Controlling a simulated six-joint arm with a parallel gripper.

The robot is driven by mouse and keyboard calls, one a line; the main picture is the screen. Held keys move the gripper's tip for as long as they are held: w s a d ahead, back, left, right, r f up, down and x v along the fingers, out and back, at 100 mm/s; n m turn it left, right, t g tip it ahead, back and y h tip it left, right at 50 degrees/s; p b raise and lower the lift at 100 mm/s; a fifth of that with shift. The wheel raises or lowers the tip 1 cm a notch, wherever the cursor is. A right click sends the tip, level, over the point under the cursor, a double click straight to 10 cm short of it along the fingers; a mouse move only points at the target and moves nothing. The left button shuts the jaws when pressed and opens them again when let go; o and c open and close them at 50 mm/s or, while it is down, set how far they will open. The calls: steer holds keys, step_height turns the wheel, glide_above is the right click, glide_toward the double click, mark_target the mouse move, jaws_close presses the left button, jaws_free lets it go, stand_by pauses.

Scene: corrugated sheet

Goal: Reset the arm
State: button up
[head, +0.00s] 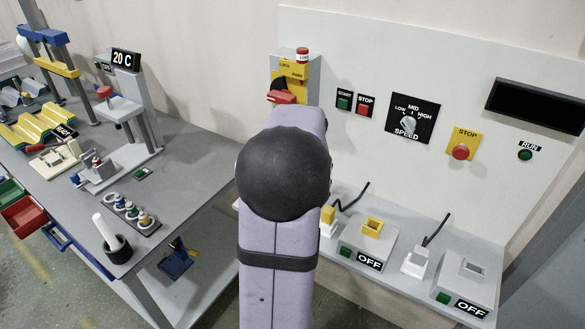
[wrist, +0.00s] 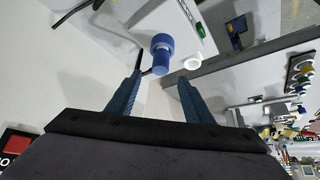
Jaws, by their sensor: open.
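My arm (head: 285,175), lilac with a black rounded joint, rises through the middle of the head view in front of the panel. My gripper is hidden behind it there. In the wrist view my gripper (wrist: 160,78) shows two blue fingers spread apart, with nothing between them. A blue round-headed piece (wrist: 162,50) shows just past the fingertips, apart from them as far as I can tell. A white ring-shaped piece (wrist: 193,62) lies to its right.
A control panel (head: 450,60) with buttons and a speed dial (head: 408,124) stands behind my arm. A grey workbench (head: 190,175) with several fixtures is at left.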

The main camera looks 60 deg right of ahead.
stand_by(0.4)
steer(key=s+a+f+m+g+y, duration=0.2)
steer(key=s+a+f, duration=0.25)
steer(key=a, duration=0.35)
steer(key=s+a+f+m+g+y, duration=0.1)
steer(key=s+a+f+m+y, duration=0.15)
steer(key=a+f, duration=0.45)
steer(key=w+a+r+n+p, duration=0.1)
steer(key=a+n, duration=0.5)
steer(key=a, duration=0.9)
steer(key=w+a+r+n+g+p, duration=0.1)
steer(key=a+n, duration=0.6)
steer(key=a, duration=0.8)
steer(key=shift+w+r+g, duration=0.3)
steer(key=shift+w+r, duration=0.35)
steer(key=shift+r, duration=0.2)
steer(key=shift+n, duration=0.25)
step_height(320, 180, down, 37)
steer(key=b, duration=3.6)
steer(key=shift+b, duration=0.35)
